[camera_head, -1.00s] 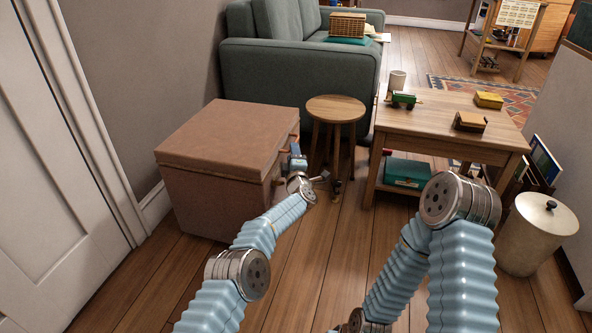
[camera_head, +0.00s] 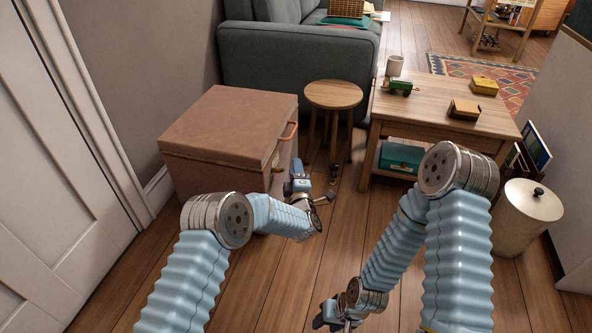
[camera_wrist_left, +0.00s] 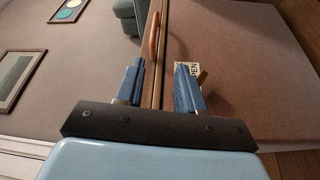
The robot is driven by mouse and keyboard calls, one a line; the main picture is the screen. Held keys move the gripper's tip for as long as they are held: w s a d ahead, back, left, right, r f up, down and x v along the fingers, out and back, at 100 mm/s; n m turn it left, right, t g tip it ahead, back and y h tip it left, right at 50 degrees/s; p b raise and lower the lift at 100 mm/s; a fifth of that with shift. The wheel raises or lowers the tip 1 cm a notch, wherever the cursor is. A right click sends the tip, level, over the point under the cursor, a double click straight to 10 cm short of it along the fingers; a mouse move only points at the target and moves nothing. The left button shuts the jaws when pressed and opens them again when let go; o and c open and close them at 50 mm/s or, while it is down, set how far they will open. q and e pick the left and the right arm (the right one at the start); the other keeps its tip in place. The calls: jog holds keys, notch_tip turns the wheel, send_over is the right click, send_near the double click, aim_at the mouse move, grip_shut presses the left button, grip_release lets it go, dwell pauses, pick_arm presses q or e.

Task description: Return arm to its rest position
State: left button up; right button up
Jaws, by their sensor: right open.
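My left arm (camera_head: 185,280) comes in from the left and bends at the elbow. Its gripper (camera_head: 298,178) is in front of the brown chest's right side, with a gap to it. In the left wrist view its blue fingers (camera_wrist_left: 160,85) are spread with nothing held between them. The brown chest (camera_head: 225,125) has its lid down. An orange-brown handle (camera_head: 287,132) is on its lid edge, also visible in the left wrist view (camera_wrist_left: 153,36). My right gripper (camera_head: 338,318) is low at the bottom edge, partly cut off, with nothing seen in it.
A round wooden stool (camera_head: 333,95) stands just beyond my left gripper. A wooden table (camera_head: 430,108) with toy vehicles is to the right, and a cream bin (camera_head: 527,215) stands at far right. A white door (camera_head: 55,170) is at left. Floor between my arms is clear.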

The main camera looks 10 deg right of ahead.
dwell(0.4)
pick_arm(q)
jog(key=s+a+f+m+g+h+p, duration=0.3)
jog(key=s+a+f+m+g+p, duration=0.3)
jog(key=s+a+f+m+g, duration=0.55)
jog(key=s+a+r+m+g+p, duration=0.1)
jog(key=s+a+g, duration=0.2)
jog(key=s, duration=1.1)
jog(key=s+a+m+g+h+p, duration=0.1)
jog(key=s+a, duration=0.5)
jog(key=s, duration=0.8)
jog(key=shift+s+a+r+m+g+p, duration=0.15)
jog(key=shift+s+r+m+g+p, duration=0.35)
jog(key=shift+g, duration=0.75)
jog(key=shift+w+f, duration=0.1)
jog(key=shift+f, duration=0.05)
